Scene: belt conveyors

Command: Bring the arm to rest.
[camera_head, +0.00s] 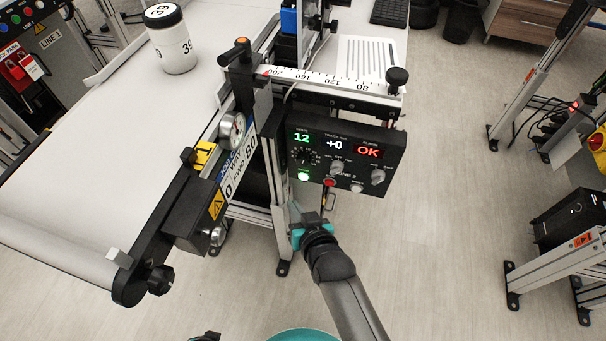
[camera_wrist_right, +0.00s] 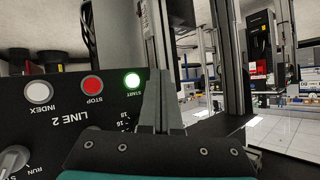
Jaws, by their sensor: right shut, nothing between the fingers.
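My right arm comes up from the bottom in the head view. Its gripper (camera_head: 297,212) is shut and empty, just below the left part of a black control panel (camera_head: 345,152). In the right wrist view the shut fingers (camera_wrist_right: 158,100) stand close to the panel face (camera_wrist_right: 75,110), right of the green-lit START button (camera_wrist_right: 132,80). I cannot tell whether they touch the panel. The red STOP button (camera_wrist_right: 91,86) and white INDEX button (camera_wrist_right: 38,92) are farther left. My left gripper is not in view.
A belt conveyor (camera_head: 95,140) fills the left, with a white, black-lidded jar (camera_head: 176,52) on it. A dial gauge (camera_head: 232,128) and a ruler rail (camera_head: 330,84) are beside the panel. Open floor (camera_head: 440,220) lies right of my arm.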

